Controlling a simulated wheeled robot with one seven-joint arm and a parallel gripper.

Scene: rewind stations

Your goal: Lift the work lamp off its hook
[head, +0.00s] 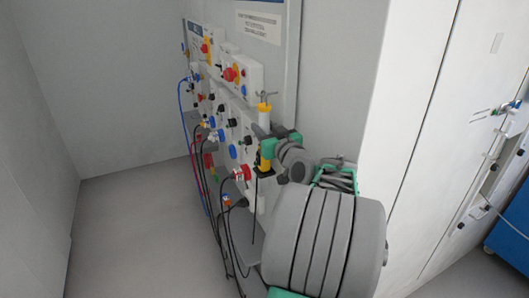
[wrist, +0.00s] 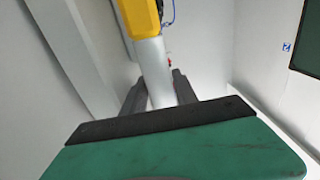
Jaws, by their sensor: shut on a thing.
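The work lamp (head: 264,121) is upright in the head view, with a pale tube between yellow ends and a black base. It stands in front of the panel, its top close to a small dark hook (head: 265,95); I cannot tell whether they touch. My gripper (head: 268,137) reaches it from the right and is shut on its middle. In the wrist view, the lamp's pale tube (wrist: 153,72) lies between the two dark fingers of my gripper (wrist: 160,92), with a yellow end beyond. The hook is not clear in that view.
The wall panel (head: 225,110) carries several coloured knobs, buttons and boxes close to the lamp. Blue, red and black cables (head: 190,140) hang down in front of it. White cabinets (head: 430,110) stand on the right. The grey floor (head: 135,230) at left is clear.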

